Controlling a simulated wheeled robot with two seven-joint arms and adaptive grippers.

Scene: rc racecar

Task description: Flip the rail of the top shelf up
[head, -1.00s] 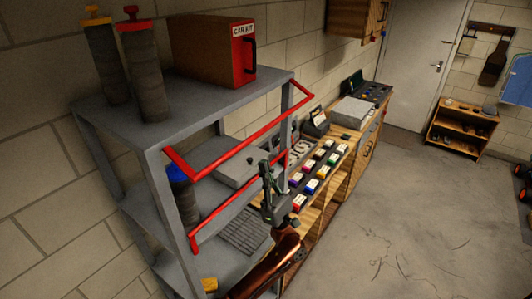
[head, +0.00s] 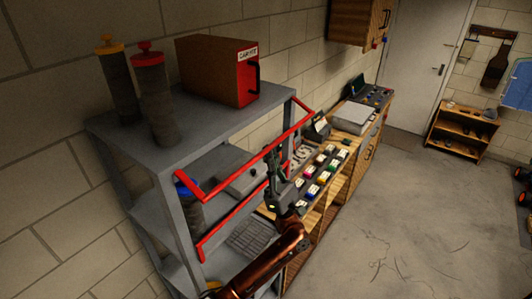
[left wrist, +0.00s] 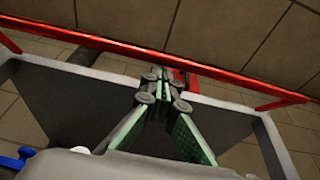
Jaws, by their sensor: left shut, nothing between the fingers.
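The grey shelf rack's top shelf (head: 165,150) has a red rail (head: 245,158) that hangs out in front of it, lower than the shelf surface. In the left wrist view the rail (left wrist: 100,43) crosses the picture from upper left to right. My left gripper (head: 273,172) is in front of the rack, near the rail's middle and right part. In the left wrist view its fingers (left wrist: 163,80) are shut and empty, just below the rail in the picture. I cannot tell whether they touch it. My right gripper is out of view.
A second red rail (head: 225,232) is on the shelf below. A car kit box (head: 215,70), a yellow-capped cylinder (head: 118,85) and a red-capped cylinder (head: 153,100) stand on the top shelf. A wooden bench (head: 335,180) adjoins the rack.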

